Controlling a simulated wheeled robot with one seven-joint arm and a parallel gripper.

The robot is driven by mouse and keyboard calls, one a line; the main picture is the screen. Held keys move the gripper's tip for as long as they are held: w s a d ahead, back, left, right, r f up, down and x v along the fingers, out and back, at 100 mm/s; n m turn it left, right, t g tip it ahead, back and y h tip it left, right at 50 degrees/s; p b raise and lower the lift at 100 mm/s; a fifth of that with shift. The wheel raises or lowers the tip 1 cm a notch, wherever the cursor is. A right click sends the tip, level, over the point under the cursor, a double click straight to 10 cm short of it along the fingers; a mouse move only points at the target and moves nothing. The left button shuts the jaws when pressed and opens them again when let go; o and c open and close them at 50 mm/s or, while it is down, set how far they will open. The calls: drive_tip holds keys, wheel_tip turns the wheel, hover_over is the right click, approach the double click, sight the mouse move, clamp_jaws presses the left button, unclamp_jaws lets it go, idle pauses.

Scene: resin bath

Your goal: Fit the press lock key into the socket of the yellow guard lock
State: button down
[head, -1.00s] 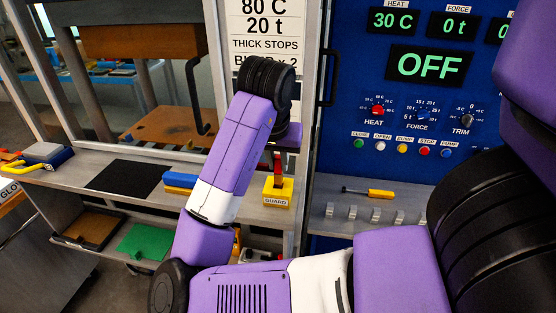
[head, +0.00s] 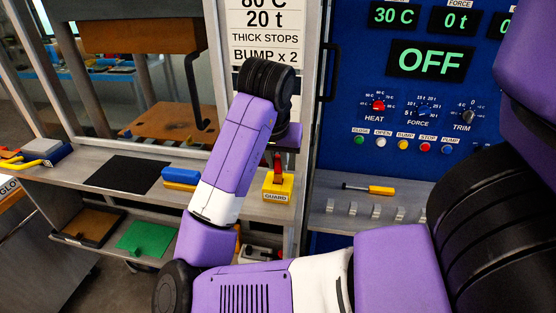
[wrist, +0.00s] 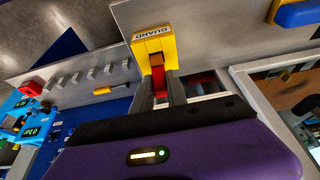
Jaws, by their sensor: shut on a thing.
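The yellow guard lock (head: 277,188), labelled GUARD, stands on the grey ledge just left of the blue panel. It also shows at the top of the wrist view (wrist: 154,47). The red press lock key (wrist: 158,83) is held between my two grey fingers, its far end over the lock's front. In the head view the key (head: 277,172) is upright, directly above the lock and meeting its top in the picture. I cannot tell how deep it sits in the socket. My gripper (wrist: 161,92) is shut on the key; my arm largely hides it in the head view.
A blue-and-yellow block (head: 181,179) and a black mat (head: 125,176) lie on the ledge to the left. A yellow-handled tool (head: 369,189) and several metal blocks (head: 376,211) are on the right ledge. A door frame post stands beside the lock.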

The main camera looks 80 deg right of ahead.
drive_tip(key=shift+f+b, duration=0.6)
drive_tip(key=shift+f, duration=0.35)
drive_tip(key=c, duration=1.3)
unclamp_jaws()
drive_tip(key=shift+o, duration=0.2)
drive_tip(key=v, duration=0.8)
drive_tip(key=shift+p, duration=0.4)
wheel_tip(320, 180, up, 12)
drive_tip(key=p, duration=0.7)
drive_tip(key=shift+f, duration=0.1)
